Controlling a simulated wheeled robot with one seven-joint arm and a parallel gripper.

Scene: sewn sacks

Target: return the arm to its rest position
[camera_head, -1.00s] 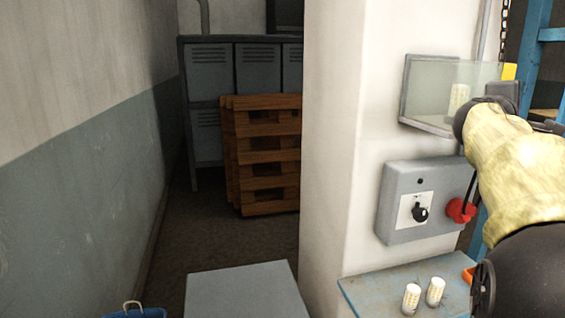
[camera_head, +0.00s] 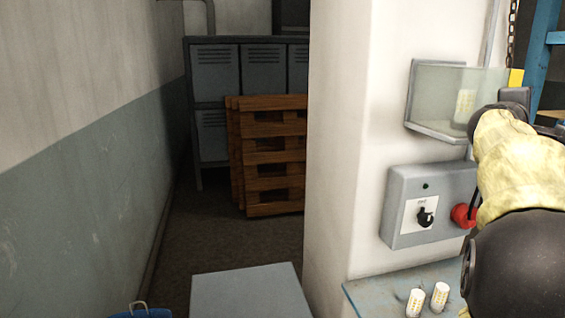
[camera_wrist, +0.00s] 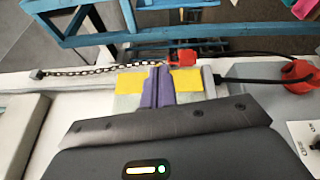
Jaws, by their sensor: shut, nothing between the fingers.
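My arm in its yellow cover (camera_head: 520,160) reaches up along the right edge of the head view. My gripper (camera_wrist: 158,75) shows in the wrist view with its two purple fingers together, nothing between them. Yellow patches lie on both sides of the fingers. In the head view, the gripper end (camera_head: 515,88) is partly hidden by my arm, close to the glass-fronted case (camera_head: 435,95) on the pillar.
A grey control box (camera_head: 405,205) with a black knob, a green light and a red plug (camera_head: 462,215) is on the pillar (camera_head: 335,150). Two white cylinders stand on a blue shelf (camera_head: 375,290). A chain (camera_wrist: 100,70) and blue frame (camera_wrist: 150,33) are near the gripper. Pallets (camera_head: 270,160) stand behind.

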